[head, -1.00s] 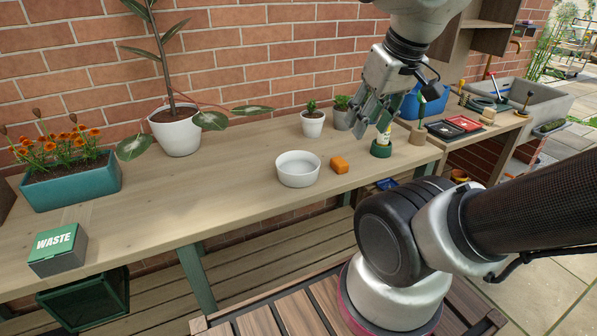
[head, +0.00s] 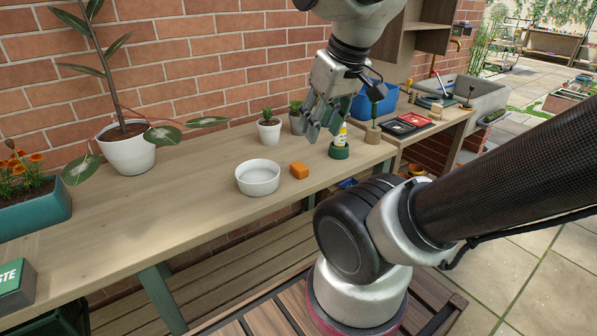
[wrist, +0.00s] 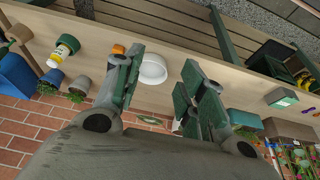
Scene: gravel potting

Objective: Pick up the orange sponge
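The orange sponge (head: 299,170) lies on the wooden bench, just right of the white round bowl (head: 258,177) and apart from it. In the wrist view the sponge (wrist: 118,49) shows small, partly behind one finger, with the white bowl (wrist: 153,69) beside it. My gripper (head: 322,128) is above the bench, behind and to the right of the sponge and well above it. Its fingers are spread apart in the wrist view, with nothing held between them.
A green holder with a yellow-and-white bottle (head: 340,146) stands right of the sponge. Small potted plants (head: 269,131) stand at the back near the brick wall. A blue bin (head: 374,103) and dark trays (head: 405,125) are farther right.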

